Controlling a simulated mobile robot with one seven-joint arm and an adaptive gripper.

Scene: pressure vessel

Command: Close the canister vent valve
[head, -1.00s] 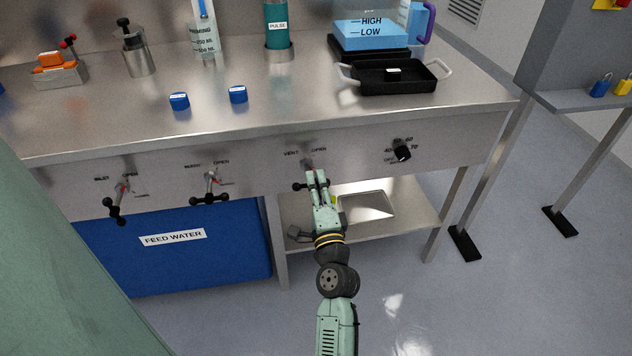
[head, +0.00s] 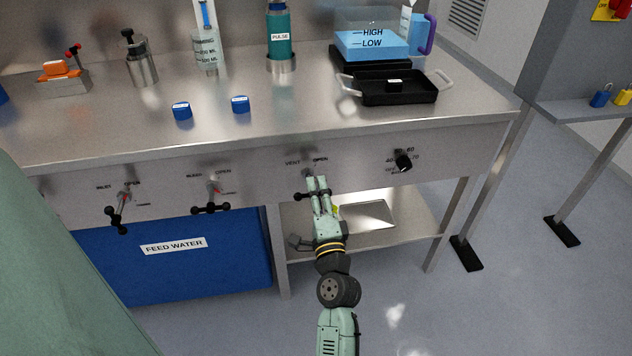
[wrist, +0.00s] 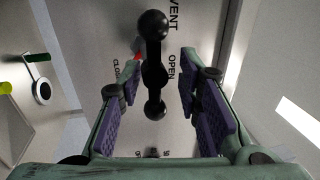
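The vent valve (head: 308,174) is on the front panel of the steel bench, under the VENT and OPEN lettering. Its black handle (wrist: 155,75) has ball ends and lies roughly level along the panel. A red mark shows beside it in the wrist view, toward the CLOSED lettering. My gripper (head: 318,181) is at the valve and hides part of it in the head view. In the wrist view my gripper (wrist: 157,88) is open, with purple-padded fingers on either side of the handle and visible gaps to both.
Two similar valves, inlet (head: 122,198) and bleed (head: 213,190), are to the left on the panel. A black knob (head: 403,162) is to the right. A lower shelf (head: 410,235) with a metal tray (head: 366,217) is below. Open floor is in front.

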